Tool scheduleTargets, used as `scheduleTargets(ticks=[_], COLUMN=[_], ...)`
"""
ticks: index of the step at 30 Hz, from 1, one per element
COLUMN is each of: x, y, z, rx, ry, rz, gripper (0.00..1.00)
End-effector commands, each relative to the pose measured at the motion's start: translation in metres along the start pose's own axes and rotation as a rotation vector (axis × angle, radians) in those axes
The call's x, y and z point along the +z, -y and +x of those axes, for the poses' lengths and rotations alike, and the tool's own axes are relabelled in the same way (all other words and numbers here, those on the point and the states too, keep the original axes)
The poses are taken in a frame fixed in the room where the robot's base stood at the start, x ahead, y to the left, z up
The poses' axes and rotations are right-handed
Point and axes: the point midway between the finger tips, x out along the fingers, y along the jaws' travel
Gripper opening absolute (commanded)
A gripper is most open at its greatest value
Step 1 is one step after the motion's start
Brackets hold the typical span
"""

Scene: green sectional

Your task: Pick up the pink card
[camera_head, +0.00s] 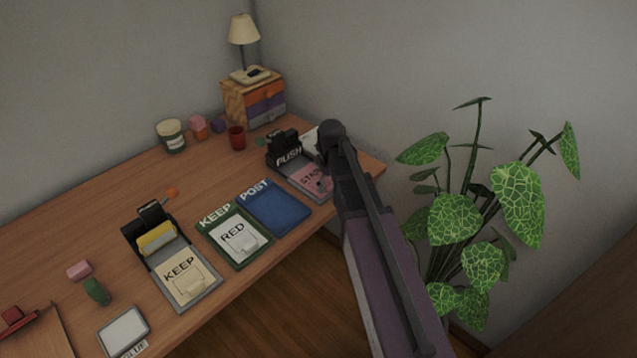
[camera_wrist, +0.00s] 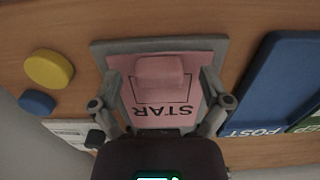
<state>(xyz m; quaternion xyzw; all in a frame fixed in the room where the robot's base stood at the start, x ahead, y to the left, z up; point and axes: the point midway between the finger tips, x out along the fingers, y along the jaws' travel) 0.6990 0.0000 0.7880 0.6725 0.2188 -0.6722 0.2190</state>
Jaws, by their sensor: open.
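The pink card (camera_head: 308,176), marked with letters that read "STA" in the head view and "STAR" in the wrist view, lies in a grey tray at the right end of the desk. In the wrist view the card (camera_wrist: 142,112) has a raised pink tab (camera_wrist: 159,71) on its face. My gripper (camera_wrist: 161,82) is open above the card, one finger on each side of the tab. I cannot tell the remaining height. In the head view my arm hides most of the gripper and part of the card.
A black "PUSH" device (camera_head: 287,147) stands behind the card. A blue "POST" tray (camera_head: 278,212) and a green tray (camera_head: 206,228) with a "RED" card lie to the left. A leafy plant (camera_head: 455,220) stands right of the desk. A yellow disc (camera_wrist: 49,69) shows in the wrist view.

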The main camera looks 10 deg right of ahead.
Motion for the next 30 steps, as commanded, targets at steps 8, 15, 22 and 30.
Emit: scheduleTargets(ticks=[8,15,22,30], x=[0.0,0.0001,0.0002,0.0003], y=[-0.0001,-0.0001,-0.0001,-0.0002], z=[0.0,0.0,0.0001,-0.001], rx=[0.0,0.0,0.0,0.0], ry=[0.0,0.0,0.0,0.0], rz=[0.0,0.0,0.0,0.001], gripper=[0.97,0.36,0.33,0.32])
